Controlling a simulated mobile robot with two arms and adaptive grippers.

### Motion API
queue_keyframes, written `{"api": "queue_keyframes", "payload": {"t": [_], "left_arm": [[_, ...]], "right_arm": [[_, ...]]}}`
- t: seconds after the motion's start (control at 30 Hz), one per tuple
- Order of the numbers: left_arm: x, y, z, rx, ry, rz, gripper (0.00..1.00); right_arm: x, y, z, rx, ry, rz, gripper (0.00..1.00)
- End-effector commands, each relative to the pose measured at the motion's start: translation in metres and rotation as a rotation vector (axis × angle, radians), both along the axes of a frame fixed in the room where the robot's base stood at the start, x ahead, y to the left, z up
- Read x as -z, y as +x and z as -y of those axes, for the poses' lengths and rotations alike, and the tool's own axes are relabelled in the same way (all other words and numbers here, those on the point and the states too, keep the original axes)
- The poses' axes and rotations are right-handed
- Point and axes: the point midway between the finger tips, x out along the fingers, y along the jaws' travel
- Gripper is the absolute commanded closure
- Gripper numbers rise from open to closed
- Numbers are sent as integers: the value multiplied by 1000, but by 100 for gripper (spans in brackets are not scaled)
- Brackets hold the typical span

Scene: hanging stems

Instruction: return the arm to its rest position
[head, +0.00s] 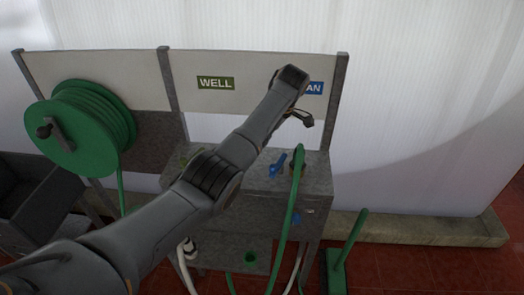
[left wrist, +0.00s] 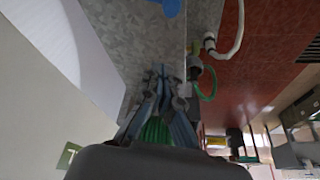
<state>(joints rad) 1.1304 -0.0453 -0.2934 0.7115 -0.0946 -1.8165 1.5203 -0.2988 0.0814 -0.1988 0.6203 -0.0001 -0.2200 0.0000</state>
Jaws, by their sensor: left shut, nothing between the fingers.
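My left arm (head: 215,180) reaches from the lower left up across the grey cabinet to its back panel. My left gripper (head: 303,118) is at the arm's far end, above the cabinet top and in front of the panel. In the left wrist view its fingers (left wrist: 162,78) are together with nothing between them. My right gripper is not in view.
The grey cabinet (head: 320,172) carries a blue valve handle (head: 278,163) and a green hose (head: 291,205) below my gripper. A WELL sign (head: 215,83) and a partly hidden blue sign (head: 315,88) are on the panel. A green hose reel (head: 65,140) hangs left.

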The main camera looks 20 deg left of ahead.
Motion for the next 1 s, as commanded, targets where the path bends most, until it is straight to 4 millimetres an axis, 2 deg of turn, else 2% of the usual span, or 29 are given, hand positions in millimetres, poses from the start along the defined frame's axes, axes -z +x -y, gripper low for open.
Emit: {"api": "queue_keyframes", "payload": {"t": [0.2, 0.67, 0.77, 0.87, 1.0], "left_arm": [[-11, -1, 4, 0, -1, 0, 100], [-7, -2, 4, 9, -2, -3, 100], [11, -8, 6, 58, -14, -14, 100], [45, -22, 10, 157, -36, -33, 100], [98, -55, 15, 342, -74, -52, 100]], "right_arm": [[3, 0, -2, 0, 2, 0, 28], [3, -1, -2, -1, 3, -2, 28], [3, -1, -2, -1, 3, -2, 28], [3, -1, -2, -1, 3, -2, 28], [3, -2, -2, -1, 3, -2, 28]]}}
